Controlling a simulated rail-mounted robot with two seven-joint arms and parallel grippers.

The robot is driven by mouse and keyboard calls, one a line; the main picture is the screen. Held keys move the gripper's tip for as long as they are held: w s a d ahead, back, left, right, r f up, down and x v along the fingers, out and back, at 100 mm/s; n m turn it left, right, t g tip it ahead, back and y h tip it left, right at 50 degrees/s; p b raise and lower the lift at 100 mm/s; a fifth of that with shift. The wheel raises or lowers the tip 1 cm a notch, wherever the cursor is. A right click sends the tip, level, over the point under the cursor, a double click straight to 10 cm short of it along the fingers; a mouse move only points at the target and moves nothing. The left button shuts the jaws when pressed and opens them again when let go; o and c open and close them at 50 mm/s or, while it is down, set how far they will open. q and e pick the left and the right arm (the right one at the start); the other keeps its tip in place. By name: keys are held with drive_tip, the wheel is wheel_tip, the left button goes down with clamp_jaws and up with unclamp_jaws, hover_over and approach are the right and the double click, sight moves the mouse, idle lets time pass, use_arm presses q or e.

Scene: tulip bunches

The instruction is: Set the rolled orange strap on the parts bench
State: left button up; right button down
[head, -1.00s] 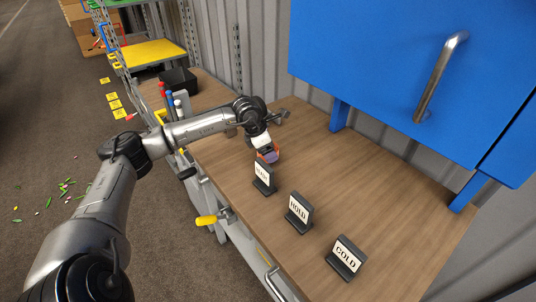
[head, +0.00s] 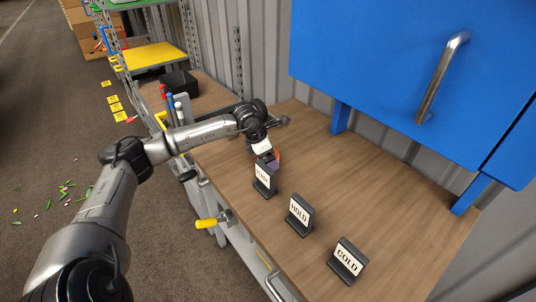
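My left gripper (head: 266,153) is over the wooden parts bench (head: 345,185), pointing down, just behind the leftmost label stand (head: 264,179). A small patch of orange, likely the rolled strap (head: 276,157), shows at its fingertips, with a dark purplish part just below. The gripper and the stand hide most of it. I cannot tell whether the fingers are closed on it or whether it touches the bench top. My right gripper is not in view.
Label stands marked HOLD (head: 300,214) and COLD (head: 347,261) stand along the bench's front. A blue cabinet (head: 385,60) overhangs the back. A yellow-handled clamp (head: 207,223) sits at the front edge. The bench's middle and right are clear.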

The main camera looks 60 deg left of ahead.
use_arm(q)
drive_tip(key=shift+s+r, duration=0.15)
drive_tip(key=shift+r, duration=0.35)
drive_tip(key=p+v, duration=0.2)
drive_tip(key=v, duration=0.9)
drive_tip(key=shift+r+p, duration=0.2)
drive_tip(key=shift+p, duration=0.1)
